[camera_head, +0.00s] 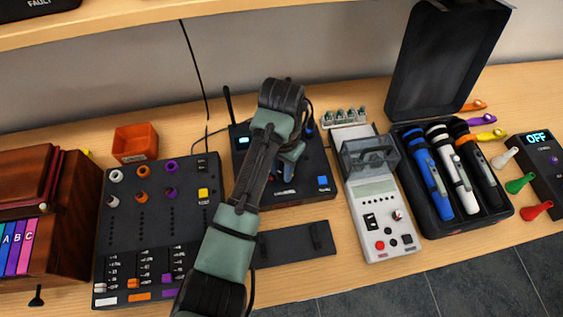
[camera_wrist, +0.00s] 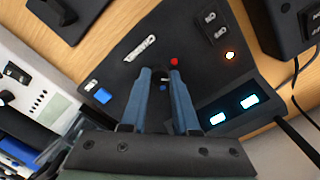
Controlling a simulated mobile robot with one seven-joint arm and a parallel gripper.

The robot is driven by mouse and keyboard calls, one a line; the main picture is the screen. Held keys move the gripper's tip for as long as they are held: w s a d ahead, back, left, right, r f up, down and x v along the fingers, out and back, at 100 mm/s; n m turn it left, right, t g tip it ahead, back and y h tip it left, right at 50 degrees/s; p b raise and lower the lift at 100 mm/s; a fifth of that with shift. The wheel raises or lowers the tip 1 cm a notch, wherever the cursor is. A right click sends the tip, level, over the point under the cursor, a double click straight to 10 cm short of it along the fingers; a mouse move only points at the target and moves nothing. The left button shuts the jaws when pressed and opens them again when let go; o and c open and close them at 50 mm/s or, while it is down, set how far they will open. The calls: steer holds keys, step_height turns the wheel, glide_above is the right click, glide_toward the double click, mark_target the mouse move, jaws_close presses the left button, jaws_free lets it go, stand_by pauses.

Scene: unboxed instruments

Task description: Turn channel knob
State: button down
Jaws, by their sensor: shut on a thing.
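A black receiver box (camera_head: 308,188) stands on the table behind my arm, with an antenna and a small lit display on its left side. In the wrist view the box's dark top panel (camera_wrist: 128,75) fills the middle, with two lit cyan displays (camera_wrist: 232,110) at right. My gripper (camera_wrist: 160,73) points down at this panel, its two blue fingers close around a small dark knob (camera_wrist: 162,77), which they mostly hide. Its pointer or marking cannot be made out. In the head view my gripper (camera_head: 287,172) is over the box, and my arm hides the knob.
A black mixer panel (camera_head: 130,235) with coloured knobs lies left. A white instrument (camera_head: 378,218) with a clear cover stands close on the right. Beyond it is an open black case (camera_head: 434,228) of microphones. A flat black plate (camera_head: 298,246) lies in front of the box.

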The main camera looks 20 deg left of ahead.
mark_target(282, 173)
steer(key=n+p, duration=0.3)
steer(key=n, duration=0.1)
steer(key=shift+r+n+p, duration=0.2)
steer(key=shift+n+p, duration=0.1)
steer(key=shift+p, duration=0.05)
steer(key=n+p, duration=0.2)
steer(key=n, duration=0.2)
steer(key=shift+f, duration=0.1)
steer(key=shift+w+n, duration=0.1)
steer(key=shift+n, duration=0.2)
steer(key=c, duration=0.7)
jaws_free()
steer(key=shift+o, duration=0.2)
step_height(282, 173, up, 13)
steer(key=p, duration=0.2)
